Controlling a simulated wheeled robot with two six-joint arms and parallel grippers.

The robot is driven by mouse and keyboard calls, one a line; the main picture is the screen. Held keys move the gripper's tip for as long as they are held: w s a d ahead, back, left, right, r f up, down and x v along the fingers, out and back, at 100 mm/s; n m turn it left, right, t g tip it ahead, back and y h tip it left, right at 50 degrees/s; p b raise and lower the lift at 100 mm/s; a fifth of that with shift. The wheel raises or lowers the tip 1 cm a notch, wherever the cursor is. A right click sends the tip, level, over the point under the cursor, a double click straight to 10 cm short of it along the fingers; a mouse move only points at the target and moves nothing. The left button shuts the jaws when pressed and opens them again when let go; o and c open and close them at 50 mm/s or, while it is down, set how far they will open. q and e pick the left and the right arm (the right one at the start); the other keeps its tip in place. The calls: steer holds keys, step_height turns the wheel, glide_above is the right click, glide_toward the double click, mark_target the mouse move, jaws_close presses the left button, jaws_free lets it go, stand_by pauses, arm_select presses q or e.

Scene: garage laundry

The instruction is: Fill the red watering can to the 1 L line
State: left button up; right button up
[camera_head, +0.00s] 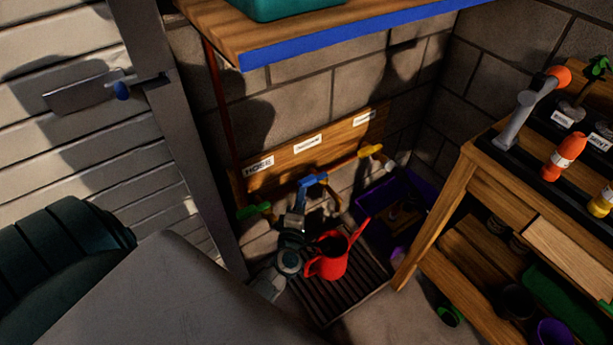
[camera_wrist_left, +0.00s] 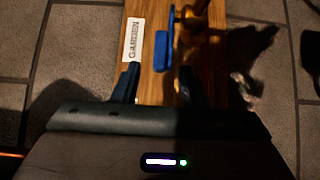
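The red watering can (camera_head: 330,262) stands on a dark slatted floor grate (camera_head: 340,298); its water level and line cannot be made out. Above it, a blue tap handle (camera_head: 313,180) sits on the wooden board (camera_head: 290,160). The handle also shows in the left wrist view (camera_wrist_left: 161,50), beside a label reading GARDEN (camera_wrist_left: 133,40). My left gripper (camera_wrist_left: 159,84) is open, with its fingers apart and the blue handle ahead between them. My right gripper is not in view.
A green tap (camera_head: 253,210) is left on the board, a yellow-orange tap (camera_head: 370,151) right. A purple crate (camera_head: 375,204) stands right of the can. A wooden workbench (camera_head: 455,190) with bottles is at right. A blue-edged shelf (camera_head: 350,38) overhangs the board.

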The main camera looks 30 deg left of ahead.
mark_target(306, 185)
arm_select(q)
steer(key=x, duration=0.7)
steer(key=shift+w+a, duration=0.15)
steer(key=shift+w, duration=0.25)
steer(key=shift+c, duration=0.5)
jaws_close()
